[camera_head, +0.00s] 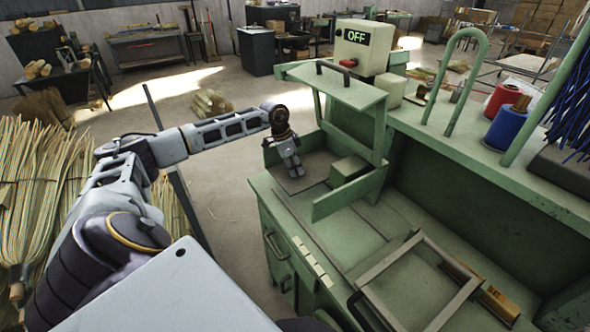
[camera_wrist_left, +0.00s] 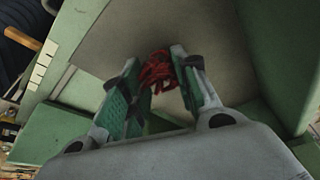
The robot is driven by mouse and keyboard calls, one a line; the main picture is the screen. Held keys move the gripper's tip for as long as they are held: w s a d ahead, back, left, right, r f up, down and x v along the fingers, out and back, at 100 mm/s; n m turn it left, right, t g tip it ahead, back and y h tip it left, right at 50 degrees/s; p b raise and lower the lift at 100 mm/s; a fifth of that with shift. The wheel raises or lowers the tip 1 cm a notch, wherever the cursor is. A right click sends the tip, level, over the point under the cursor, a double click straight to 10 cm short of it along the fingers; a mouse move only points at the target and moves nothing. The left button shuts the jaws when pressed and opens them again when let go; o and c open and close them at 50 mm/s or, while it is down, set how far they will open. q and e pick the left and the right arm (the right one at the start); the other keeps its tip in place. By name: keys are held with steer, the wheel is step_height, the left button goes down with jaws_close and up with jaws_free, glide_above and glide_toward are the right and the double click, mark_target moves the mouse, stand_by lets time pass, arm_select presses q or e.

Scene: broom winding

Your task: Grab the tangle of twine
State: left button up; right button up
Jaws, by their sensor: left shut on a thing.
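The tangle of twine (camera_wrist_left: 158,73) is a small red bundle. It sits between the fingertips of my left gripper (camera_wrist_left: 157,62) in the left wrist view, with a grey surface behind it. My left gripper (camera_head: 293,168) is shut on the twine. In the head view it points down over the grey left part of the green machine's bench, inside a low green guard. The twine cannot be made out there, hidden by the gripper. My right gripper is not in view.
The green machine (camera_head: 350,222) has upright panels beside my left gripper and a box marked OFF (camera_head: 362,45) behind it. A red spool (camera_head: 503,98) and a blue spool (camera_head: 507,128) stand at right. Broom bundles (camera_head: 35,190) stand at left.

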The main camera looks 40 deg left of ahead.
arm_select(q)
step_height(320, 180, up, 9)
steer(key=shift+f+b, duration=0.1)
steer(key=shift+b, duration=0.6)
